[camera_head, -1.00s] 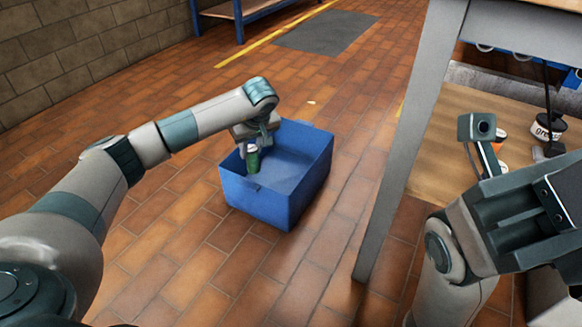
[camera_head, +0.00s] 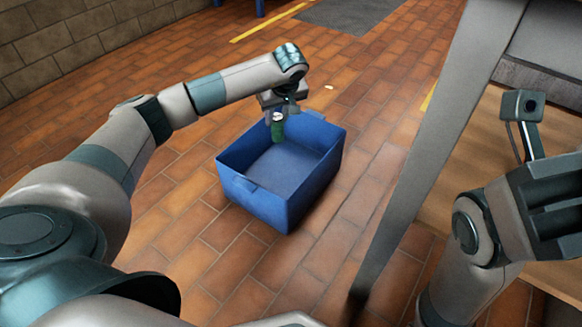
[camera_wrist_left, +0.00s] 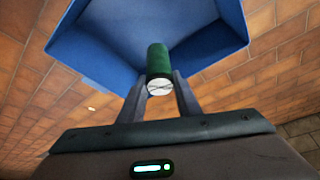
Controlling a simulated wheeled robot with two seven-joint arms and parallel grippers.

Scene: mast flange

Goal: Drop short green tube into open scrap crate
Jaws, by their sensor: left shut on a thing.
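A short green tube (camera_head: 277,132) is held in my left gripper (camera_head: 279,115), seen in the head view at the far left rim of the open blue scrap crate (camera_head: 250,204). The left wrist view shows the green tube (camera_wrist_left: 157,58) between the two fingers of the left gripper (camera_wrist_left: 158,84), its pale round end facing the camera. The blue crate (camera_wrist_left: 95,62) lies beyond the tube there. The crate's visible floor is empty. My right gripper (camera_head: 562,205) is at the right edge, partly cut off; its fingers do not show clearly.
A table with a grey leg (camera_head: 415,150) stands to the right of the crate, with a wooden board (camera_head: 470,150) behind the leg. A block wall is at the far left.

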